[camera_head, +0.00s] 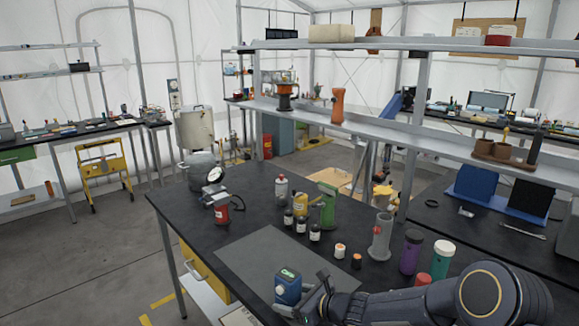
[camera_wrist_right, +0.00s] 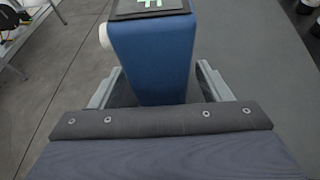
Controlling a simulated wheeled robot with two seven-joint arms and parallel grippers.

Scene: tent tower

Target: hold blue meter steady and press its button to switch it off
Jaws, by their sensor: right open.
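The blue meter (camera_head: 288,290) stands upright on the grey mat near the front of the black table, with a lit green display on its sloped top. In the right wrist view the blue meter (camera_wrist_right: 152,55) fills the middle, with a white round knob on its left side and part of the lit display at the top edge. My right gripper (camera_head: 306,302) is at the meter's right side. In the wrist view its open fingers (camera_wrist_right: 152,90) lie on either side of the meter's body, with a gap visible on each side. My left gripper is not in view.
The grey mat (camera_head: 262,255) is mostly bare behind the meter. Small bottles (camera_head: 301,224), a green tool (camera_head: 327,206), a grey cylinder (camera_head: 380,238) and a purple jar (camera_head: 411,252) stand behind my right arm. A gauge (camera_head: 215,175) stands at the back left.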

